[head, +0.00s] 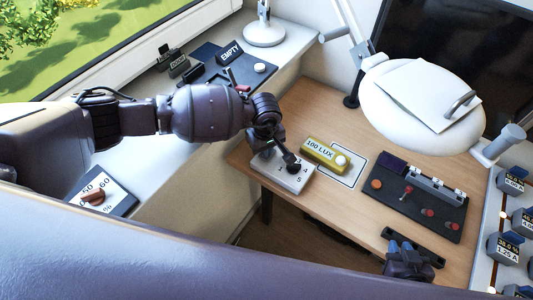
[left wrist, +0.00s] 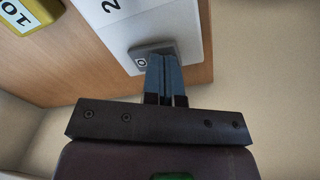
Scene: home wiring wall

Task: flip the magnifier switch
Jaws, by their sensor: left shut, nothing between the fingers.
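The magnifier lamp's round white head (head: 405,112) hangs over the desk's right half in the head view. A white box with printed numbers (head: 298,182) lies at the desk's left edge. My left gripper (head: 270,153) is over this box, partly hiding it. In the left wrist view, the left fingers (left wrist: 166,72) are shut and empty. Their tips are at a grey rocker (left wrist: 150,50) marked with a ring, at the end of the white box (left wrist: 135,22); contact cannot be told. My right gripper (head: 408,256) is low at right; its finger gap is unclear.
A yellow 100 LUX meter (head: 324,154) lies beside the white box. A dark control panel (head: 420,204) with levers and buttons is right of it. A dial plate (head: 101,191) lies on the sill at left. Bare desk lies between the meter and my right gripper.

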